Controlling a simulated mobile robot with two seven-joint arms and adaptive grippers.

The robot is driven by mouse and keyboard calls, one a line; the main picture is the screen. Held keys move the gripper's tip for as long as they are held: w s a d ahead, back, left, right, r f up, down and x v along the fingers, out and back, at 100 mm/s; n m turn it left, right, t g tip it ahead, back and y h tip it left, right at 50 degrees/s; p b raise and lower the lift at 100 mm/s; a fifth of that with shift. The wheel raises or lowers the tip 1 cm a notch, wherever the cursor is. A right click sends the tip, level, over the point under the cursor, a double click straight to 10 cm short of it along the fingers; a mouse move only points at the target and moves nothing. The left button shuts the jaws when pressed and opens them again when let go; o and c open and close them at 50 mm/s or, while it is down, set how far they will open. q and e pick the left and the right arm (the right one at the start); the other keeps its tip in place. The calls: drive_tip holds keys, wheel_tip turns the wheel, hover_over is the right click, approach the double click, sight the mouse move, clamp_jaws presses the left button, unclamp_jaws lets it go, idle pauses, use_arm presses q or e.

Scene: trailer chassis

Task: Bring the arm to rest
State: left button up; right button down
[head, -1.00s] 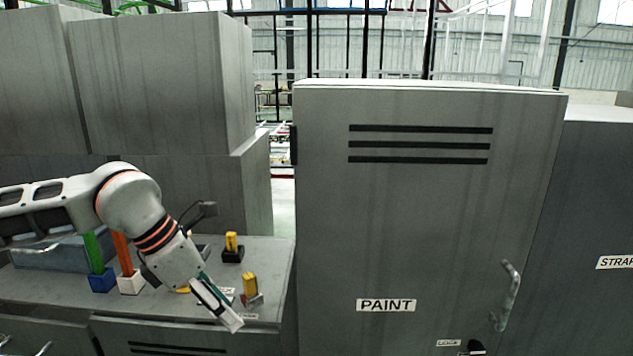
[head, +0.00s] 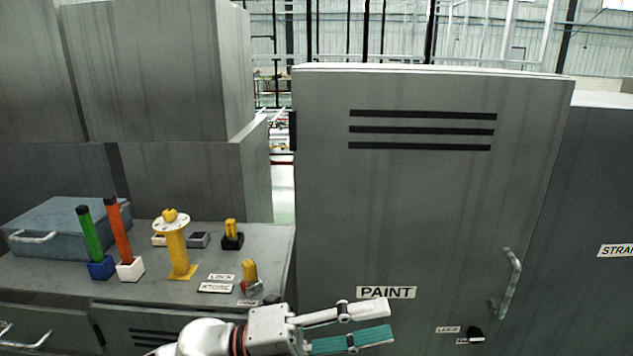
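My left arm comes in at the bottom of the head view, low in front of the bench and the paint cabinet. My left gripper (head: 388,321) points right, with its two fingers spread apart, one above the other. A teal pad shows on the lower finger. Nothing is between the fingers. They appear in front of the lower left part of the grey PAINT cabinet (head: 420,220); I cannot tell how far they are from it. My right gripper is not in view.
The grey bench (head: 215,264) carries a blue-grey toolbox (head: 70,225), green (head: 90,235) and orange (head: 119,232) sticks in holders, a yellow stand (head: 177,252) and small yellow-handled pieces (head: 231,232). The PAINT cabinet has a handle (head: 510,280) at its right.

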use_arm(q)
drive_tip(key=w+a+f+n+t+y, duration=0.45)
drive_tip(key=a+f+n+t, duration=0.35)
drive_tip(key=n, duration=0.4)
drive_tip(key=w+a+f+n+t+y, duration=0.3)
drive_tip(key=a+f+n+t+y, duration=0.35)
drive_tip(key=f+n, duration=0.5)
drive_tip(key=s+a+f+n+g+y, duration=0.1)
drive_tip(key=s+a+f+n+y, duration=0.1)
drive_tip(key=f, duration=0.5)
drive_tip(key=s+a+f+n+g+y, duration=0.2)
drive_tip(key=s+a+f+n, duration=0.2)
drive_tip(key=s+a+f, duration=0.3)
drive_tip(key=s+a+f+n+g+y, duration=0.1)
drive_tip(key=s+a+f+n+y, duration=0.1)
drive_tip(key=s+f, duration=0.5)
wheel_tip(320, 180, down, 2)
drive_tip(key=shift+a+f+n+y, duration=0.1)
drive_tip(key=shift+a+n+y, duration=0.45)
drive_tip(key=shift+a, duration=0.6)
drive_tip(key=shift+w+g, duration=0.1)
drive_tip(key=shift+g, duration=0.15)
